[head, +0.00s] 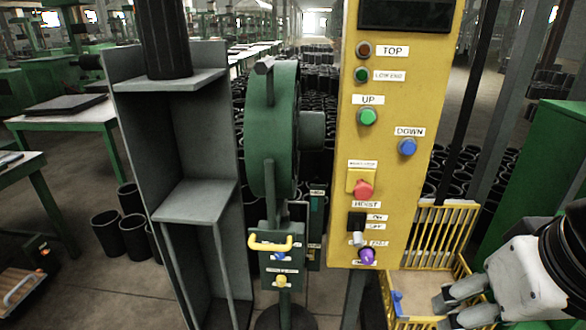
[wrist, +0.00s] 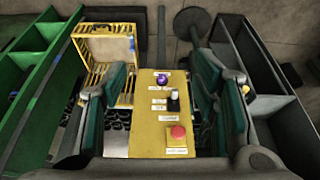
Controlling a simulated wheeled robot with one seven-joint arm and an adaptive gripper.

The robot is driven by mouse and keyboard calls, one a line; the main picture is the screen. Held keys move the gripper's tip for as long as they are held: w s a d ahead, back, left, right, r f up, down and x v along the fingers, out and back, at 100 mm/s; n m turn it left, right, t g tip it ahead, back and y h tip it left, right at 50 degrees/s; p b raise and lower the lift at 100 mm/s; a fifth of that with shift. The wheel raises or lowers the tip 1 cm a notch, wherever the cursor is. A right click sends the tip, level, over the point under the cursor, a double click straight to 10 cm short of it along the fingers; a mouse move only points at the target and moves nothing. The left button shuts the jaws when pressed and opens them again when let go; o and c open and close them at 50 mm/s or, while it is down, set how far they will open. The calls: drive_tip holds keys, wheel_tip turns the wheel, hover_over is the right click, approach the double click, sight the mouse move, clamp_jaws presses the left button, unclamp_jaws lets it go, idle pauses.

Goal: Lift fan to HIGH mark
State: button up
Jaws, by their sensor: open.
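A yellow control panel (head: 390,210) stands upright right of centre in the head view. It carries a green UP button (head: 367,117), a blue DOWN button (head: 407,147), a red mushroom button (head: 362,189), a black HOIST switch (head: 357,222) and a purple knob (head: 367,256). The round green housing (head: 271,130) to its left looks like the fan. I cannot make out a HIGH mark. My gripper (head: 443,308) is open and empty at lower right, right of the panel. In the wrist view the panel (wrist: 165,135) shows between the fingers, with the red button (wrist: 178,132) and purple knob (wrist: 161,80).
A grey shelf frame (head: 190,140) stands left of the fan. A yellow slatted crate (head: 445,225) stands right of the panel, also seen in the wrist view (wrist: 107,45). A yellow handle (head: 270,243) juts out below the fan. Black sleeves (head: 135,236) stand on the floor.

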drive_tip(key=c, duration=0.4)
drive_tip(key=shift+w+f+g, duration=0.15)
drive_tip(key=shift+w+g, duration=0.15)
drive_tip(key=shift+w, duration=0.25)
drive_tip(key=shift+c, duration=0.3)
drive_tip(key=w+a+f+n+g+h, duration=0.25)
drive_tip(key=w+f+h, duration=0.2)
drive_tip(key=w, duration=0.55)
drive_tip(key=n+t+h+p, duration=0.2)
drive_tip(key=n+t, duration=0.9)
drive_tip(key=t, duration=0.3)
approach(267, 249)
drive_tip(key=shift+g, duration=0.25)
drive_tip(key=x, duration=1.1)
drive_tip(key=shift+r, duration=0.2)
